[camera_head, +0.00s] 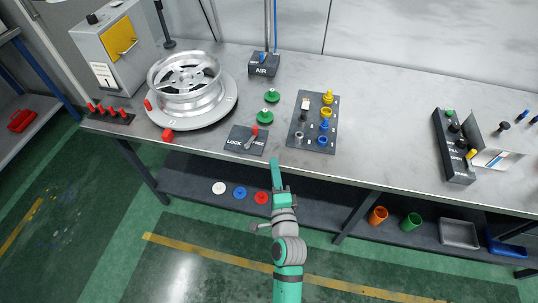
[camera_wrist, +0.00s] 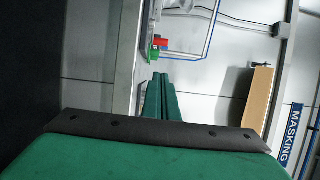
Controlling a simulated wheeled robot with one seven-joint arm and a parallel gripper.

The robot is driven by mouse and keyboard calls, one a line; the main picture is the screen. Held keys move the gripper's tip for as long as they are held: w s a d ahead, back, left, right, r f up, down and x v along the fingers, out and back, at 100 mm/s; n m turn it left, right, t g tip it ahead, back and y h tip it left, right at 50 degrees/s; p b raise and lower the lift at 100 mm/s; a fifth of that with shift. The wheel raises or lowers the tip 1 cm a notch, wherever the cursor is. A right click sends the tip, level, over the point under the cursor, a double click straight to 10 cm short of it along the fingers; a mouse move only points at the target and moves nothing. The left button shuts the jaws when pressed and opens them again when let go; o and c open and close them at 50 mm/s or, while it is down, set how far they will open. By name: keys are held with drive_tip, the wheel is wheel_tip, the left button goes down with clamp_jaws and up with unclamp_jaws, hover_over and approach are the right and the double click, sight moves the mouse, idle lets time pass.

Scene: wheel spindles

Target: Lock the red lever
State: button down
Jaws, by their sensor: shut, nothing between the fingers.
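The red lever (camera_head: 255,131) stands on a dark plate (camera_head: 236,135) near the table's front edge. Its grey stem slants up to a red knob that leans to the right. The plate reads LOCK on the left; the right-hand word is partly covered by the lever. My gripper (camera_head: 275,161) is at the table's front edge, a little to the right of and nearer than the lever plate, apart from it. Its fingers (camera_wrist: 161,82) are together and empty in the wrist view. That view also shows a small red part (camera_wrist: 161,43) beyond the fingertips; I cannot tell what it is.
A silver wheel (camera_head: 187,85) on a round turntable stands to the left. Green knobs (camera_head: 268,112) stand behind the plate, and a dark panel (camera_head: 301,143) with yellow and blue parts is to its right. An AIR box (camera_head: 264,66) is farther back. Bare tabletop (camera_head: 385,125) lies farther right.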

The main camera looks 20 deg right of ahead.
approach(259, 141)
drive_tip(key=w+d+r, duration=0.1)
drive_tip(key=w+d, duration=0.1)
drive_tip(key=w+d+r, duration=0.1)
drive_tip(key=d+r, duration=0.1)
drive_tip(key=shift+w+d+r, duration=0.15)
drive_tip(key=shift+w+r, duration=0.1)
drive_tip(key=shift+w, duration=0.15)
drive_tip(key=w, duration=0.1)
drive_tip(key=w+a, duration=0.1)
drive_tip(key=w, duration=0.1)
drive_tip(key=shift+a, duration=0.15)
drive_tip(key=shift+w+a, duration=0.35)
drive_tip(key=shift+w, duration=0.15)
drive_tip(key=shift+x, duration=0.9)
drive_tip(key=shift+a, duration=0.2)
